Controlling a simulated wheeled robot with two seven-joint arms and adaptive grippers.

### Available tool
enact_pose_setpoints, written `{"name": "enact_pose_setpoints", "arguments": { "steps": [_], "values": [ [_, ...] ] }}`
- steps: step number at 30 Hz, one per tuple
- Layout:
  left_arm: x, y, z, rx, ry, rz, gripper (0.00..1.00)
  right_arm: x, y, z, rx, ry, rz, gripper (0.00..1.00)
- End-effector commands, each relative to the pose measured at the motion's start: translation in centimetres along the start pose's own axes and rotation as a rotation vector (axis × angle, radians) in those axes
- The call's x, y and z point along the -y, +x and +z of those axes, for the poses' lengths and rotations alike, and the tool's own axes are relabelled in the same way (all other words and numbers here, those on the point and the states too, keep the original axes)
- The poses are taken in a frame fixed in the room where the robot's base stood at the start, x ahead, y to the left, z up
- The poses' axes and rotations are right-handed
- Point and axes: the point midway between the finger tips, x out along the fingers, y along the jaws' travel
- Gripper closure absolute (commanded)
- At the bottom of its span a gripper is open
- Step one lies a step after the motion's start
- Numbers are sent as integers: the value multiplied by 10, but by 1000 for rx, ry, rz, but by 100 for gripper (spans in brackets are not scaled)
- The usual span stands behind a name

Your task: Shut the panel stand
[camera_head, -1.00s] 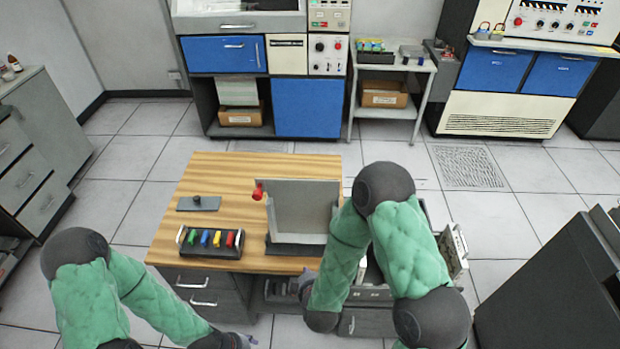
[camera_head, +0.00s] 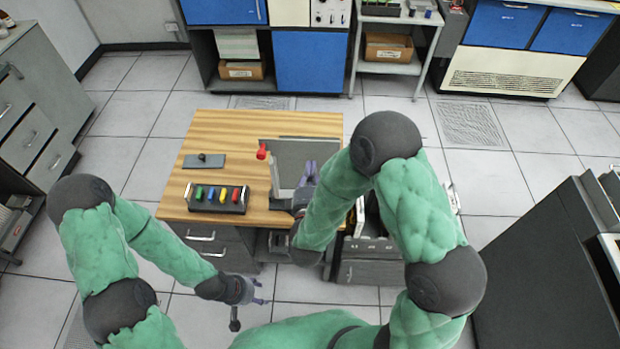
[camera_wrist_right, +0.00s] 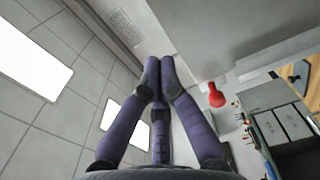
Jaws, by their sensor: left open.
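The panel stand (camera_head: 306,150) is a grey hinged box with a pale inner face on the right part of the wooden desk. It still looks raised; its exact angle is hard to tell. A red knob (camera_head: 262,152) sits at its upper left and also shows in the right wrist view (camera_wrist_right: 216,97). My right gripper (camera_head: 308,170) is in front of the pale panel, its purple fingertips (camera_wrist_right: 159,64) together with nothing seen between them. Contact with the panel cannot be told. My right arm hides the stand's right side. My left gripper (camera_head: 264,291) is open and empty, low before the desk.
On the wooden desk (camera_head: 235,128) are a dark rack (camera_head: 216,208) with coloured handles and a grey plate (camera_head: 204,161) with a black knob. Cabinets stand behind; floor between is clear.

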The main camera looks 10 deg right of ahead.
Motion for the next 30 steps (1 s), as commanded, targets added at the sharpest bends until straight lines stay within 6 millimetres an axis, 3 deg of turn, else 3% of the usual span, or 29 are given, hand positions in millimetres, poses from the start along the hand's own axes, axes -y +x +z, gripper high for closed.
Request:
{"name": "enact_pose_setpoints", "arguments": {
  "steps": [6, 13, 30],
  "values": [
    [0, -2, 0, 0, 0, 0, 48, 0, 42, 1, 3, 0, 0, 100],
    [-1, -3, 0, 0, 0, 0, 48, 0, 70, 0, 1, 1, 0, 100],
    [-1, -4, 0, 0, 0, 0, 48, 0, 80, 0, -1, 1, -3, 100]
  ]
}}
